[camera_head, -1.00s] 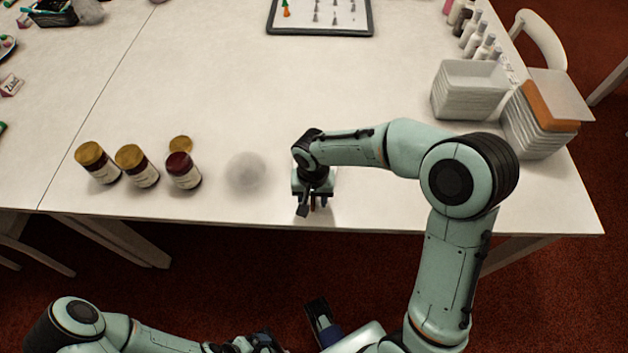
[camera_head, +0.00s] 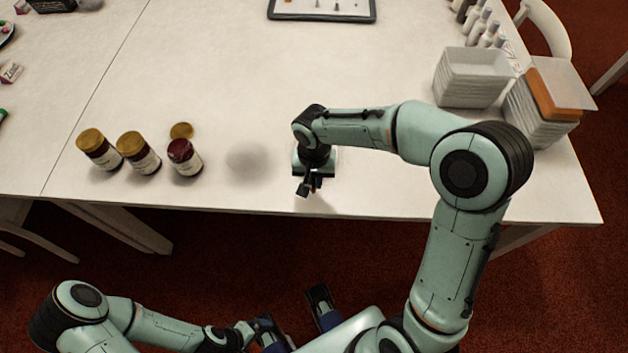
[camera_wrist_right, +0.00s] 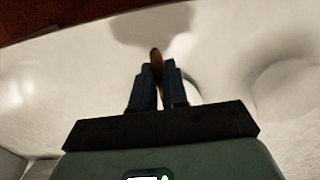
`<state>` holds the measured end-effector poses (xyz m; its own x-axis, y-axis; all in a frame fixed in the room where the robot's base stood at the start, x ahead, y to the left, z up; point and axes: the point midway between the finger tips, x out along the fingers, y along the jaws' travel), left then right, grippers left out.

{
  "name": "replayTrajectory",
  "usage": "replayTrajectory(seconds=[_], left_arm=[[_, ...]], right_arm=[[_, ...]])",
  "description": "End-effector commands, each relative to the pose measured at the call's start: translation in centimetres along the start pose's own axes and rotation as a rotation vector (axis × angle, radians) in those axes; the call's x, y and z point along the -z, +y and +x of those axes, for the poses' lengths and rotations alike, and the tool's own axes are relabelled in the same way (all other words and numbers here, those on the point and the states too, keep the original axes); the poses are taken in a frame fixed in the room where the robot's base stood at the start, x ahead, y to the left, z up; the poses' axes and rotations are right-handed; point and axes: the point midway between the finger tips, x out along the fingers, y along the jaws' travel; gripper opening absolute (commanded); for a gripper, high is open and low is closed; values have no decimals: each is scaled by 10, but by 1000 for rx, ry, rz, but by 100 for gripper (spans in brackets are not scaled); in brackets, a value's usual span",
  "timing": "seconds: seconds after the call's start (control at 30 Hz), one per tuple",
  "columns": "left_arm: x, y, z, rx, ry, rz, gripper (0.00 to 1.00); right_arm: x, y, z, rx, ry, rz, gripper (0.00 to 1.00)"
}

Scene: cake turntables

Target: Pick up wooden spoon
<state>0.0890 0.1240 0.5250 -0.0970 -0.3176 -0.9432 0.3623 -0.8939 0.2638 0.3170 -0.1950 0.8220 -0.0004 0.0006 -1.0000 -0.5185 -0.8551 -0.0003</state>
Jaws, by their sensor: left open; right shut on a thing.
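My right gripper (camera_head: 312,187) is over the front edge area of the white table, pointing down. In the right wrist view its dark blue fingers (camera_wrist_right: 157,80) are shut on a slim brown wooden piece, the wooden spoon (camera_wrist_right: 156,58). Only a short upper part of the spoon shows between the fingertips; the rest is hidden. In the head view the spoon cannot be made out clearly. My left gripper (camera_head: 292,316) is open and empty, low in front of the table, away from the spoon.
Stacked white containers (camera_head: 472,78) stand at the right. A tray (camera_head: 322,10) lies at the back. The table's middle (camera_head: 250,80) is clear.

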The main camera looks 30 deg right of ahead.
Motion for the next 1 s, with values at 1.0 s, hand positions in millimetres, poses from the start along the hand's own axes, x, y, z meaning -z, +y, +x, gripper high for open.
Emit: replayTrajectory(seconds=[1.0], left_arm=[[-5,6,-23,3,-14,0,100]], right_arm=[[0,0,-171,1,1,-1,0]])
